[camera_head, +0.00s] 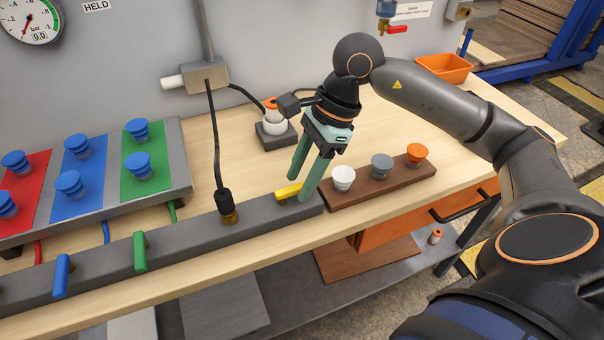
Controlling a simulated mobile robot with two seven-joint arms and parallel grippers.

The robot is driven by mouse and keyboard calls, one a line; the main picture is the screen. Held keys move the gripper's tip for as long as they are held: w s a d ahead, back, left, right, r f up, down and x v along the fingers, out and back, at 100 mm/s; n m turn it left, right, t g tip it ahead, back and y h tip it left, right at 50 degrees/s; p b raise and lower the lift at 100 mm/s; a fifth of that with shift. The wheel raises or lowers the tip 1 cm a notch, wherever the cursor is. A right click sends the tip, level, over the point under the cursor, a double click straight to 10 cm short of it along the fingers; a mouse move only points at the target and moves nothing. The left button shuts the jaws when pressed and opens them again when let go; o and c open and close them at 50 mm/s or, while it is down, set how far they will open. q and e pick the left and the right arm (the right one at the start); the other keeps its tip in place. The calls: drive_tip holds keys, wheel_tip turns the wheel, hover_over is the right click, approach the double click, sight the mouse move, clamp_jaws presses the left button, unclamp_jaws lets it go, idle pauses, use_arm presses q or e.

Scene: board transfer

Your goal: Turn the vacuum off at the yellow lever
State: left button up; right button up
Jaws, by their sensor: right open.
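The yellow lever (287,191) sits on the grey manifold bar (190,231) near its right end. My right gripper (298,188) points down at the lever, with its two green fingers apart. One finger is on the far side of the lever and the other is near the bar's right end. I cannot tell whether a finger touches the lever. A round gauge (31,17) hangs on the wall at top left, beside a "HELD" label (97,5). My left gripper is not in view.
A green lever (140,252) and a blue lever (61,276) stand along the same bar. A wooden block (385,184) holds white, grey and orange suction cups just right of the gripper. A panel with several blue cups (137,128) stands at left.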

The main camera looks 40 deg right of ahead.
drive_tip(key=shift+r, duration=0.1)
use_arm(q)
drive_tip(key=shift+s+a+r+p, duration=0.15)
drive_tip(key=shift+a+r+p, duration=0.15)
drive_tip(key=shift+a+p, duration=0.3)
use_arm(e)
drive_tip(key=v, duration=1.2)
drive_tip(key=shift+r, duration=0.15)
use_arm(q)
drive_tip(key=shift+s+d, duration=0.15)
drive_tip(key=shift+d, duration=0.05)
use_arm(e)
drive_tip(key=shift+s, duration=0.1)
